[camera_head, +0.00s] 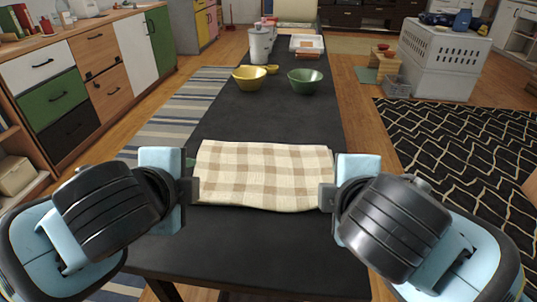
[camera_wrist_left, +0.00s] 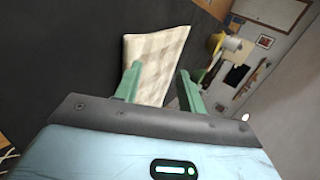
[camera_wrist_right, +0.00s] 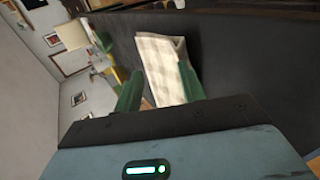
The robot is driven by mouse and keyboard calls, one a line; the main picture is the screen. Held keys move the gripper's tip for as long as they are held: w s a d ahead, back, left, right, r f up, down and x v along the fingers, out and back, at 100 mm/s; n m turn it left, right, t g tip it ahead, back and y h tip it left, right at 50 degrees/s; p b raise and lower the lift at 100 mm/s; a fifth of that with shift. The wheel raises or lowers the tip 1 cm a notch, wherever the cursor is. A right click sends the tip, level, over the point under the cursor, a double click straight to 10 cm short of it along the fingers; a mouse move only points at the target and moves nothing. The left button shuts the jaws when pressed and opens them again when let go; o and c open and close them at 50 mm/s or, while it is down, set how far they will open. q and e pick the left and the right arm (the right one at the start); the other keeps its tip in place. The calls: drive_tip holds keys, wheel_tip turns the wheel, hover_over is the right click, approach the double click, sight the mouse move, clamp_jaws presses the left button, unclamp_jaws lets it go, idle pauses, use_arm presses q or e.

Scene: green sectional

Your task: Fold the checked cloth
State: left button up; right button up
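The checked cloth (camera_head: 264,176), cream with beige-brown checks, lies as a wide rectangle on the dark table (camera_head: 270,118) near its front edge. I cannot tell how many layers it has. My left gripper (camera_wrist_left: 158,70) is at the cloth's left side, its fingers apart with cloth showing between them. My right gripper (camera_wrist_right: 160,68) is at the cloth's right side, its fingers also apart with cloth between them. In the head view my wrists hide most of the fingers. I cannot tell whether any fingertip touches the cloth.
A yellow bowl (camera_head: 249,78), a green bowl (camera_head: 305,81) and a grey canister (camera_head: 260,44) stand farther back on the table. A white tray (camera_head: 307,43) is at the far end. The table is clear between the cloth and the bowls. Cabinets (camera_head: 92,60) stand left.

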use_arm(q)
drive_tip(key=shift+s+r, duration=0.25)
drive_tip(key=shift+r, duration=0.45)
use_arm(e)
drive_tip(key=shift+s+r, duration=0.25)
drive_tip(key=shift+r, duration=0.45)
use_arm(q)
drive_tip(key=w+r+v, duration=0.1)
drive_tip(key=v, duration=0.6)
drive_tip(key=shift+r, duration=0.3)
use_arm(e)
drive_tip(key=w+r+v, duration=0.1)
drive_tip(key=v, duration=0.6)
drive_tip(key=shift+r, duration=0.3)
use_arm(q)
drive_tip(key=shift+s+f, duration=0.1)
use_arm(e)
drive_tip(key=shift+s+f, duration=0.1)
